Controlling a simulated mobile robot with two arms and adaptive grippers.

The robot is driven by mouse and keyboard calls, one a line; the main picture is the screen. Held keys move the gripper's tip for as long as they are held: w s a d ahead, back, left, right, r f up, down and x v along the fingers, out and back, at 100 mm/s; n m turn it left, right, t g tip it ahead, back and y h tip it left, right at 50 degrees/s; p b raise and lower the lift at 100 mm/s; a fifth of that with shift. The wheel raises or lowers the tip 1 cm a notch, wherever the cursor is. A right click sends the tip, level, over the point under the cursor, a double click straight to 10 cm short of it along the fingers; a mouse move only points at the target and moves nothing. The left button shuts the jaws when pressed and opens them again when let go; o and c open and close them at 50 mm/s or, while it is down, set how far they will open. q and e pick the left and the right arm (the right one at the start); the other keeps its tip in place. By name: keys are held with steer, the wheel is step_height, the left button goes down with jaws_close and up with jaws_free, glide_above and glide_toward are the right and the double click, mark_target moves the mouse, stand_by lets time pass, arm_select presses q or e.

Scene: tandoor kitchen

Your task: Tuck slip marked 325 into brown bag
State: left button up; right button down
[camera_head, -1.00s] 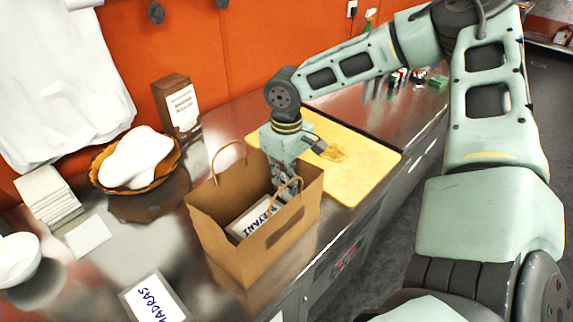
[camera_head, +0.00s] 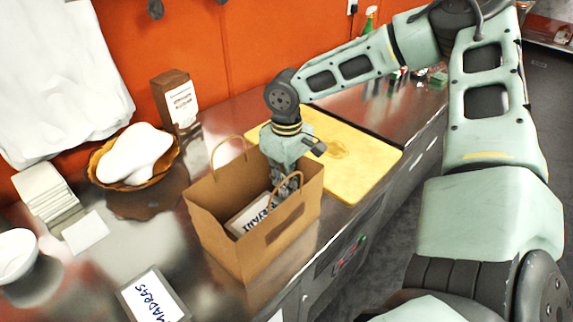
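The brown bag (camera_head: 246,249) stands open on the steel counter, its two handles upright. Inside it is a white box or card (camera_head: 247,215) with dark lettering, partly hidden by the bag wall. My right gripper (camera_head: 284,188) points down into the bag's mouth at its right side, behind the near handle. Its fingertips are partly hidden, and I cannot see whether they hold anything. A blank-looking white slip (camera_head: 86,233) lies flat on the counter to the left of the bag. No marking 325 is readable anywhere. My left gripper is out of view.
A card lettered MADRAS (camera_head: 152,298) lies at the front. A stack of white sheets (camera_head: 45,192), a basket of dough (camera_head: 135,158), a brown box (camera_head: 176,100) and a white bowl (camera_head: 17,254) stand around. A yellow board (camera_head: 362,165) lies behind the bag.

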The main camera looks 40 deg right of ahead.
steer(key=c, duration=1.9)
jaws_free()
steer(key=shift+o, duration=0.2)
step_height(320, 180, up, 16)
steer(key=p, duration=1.3)
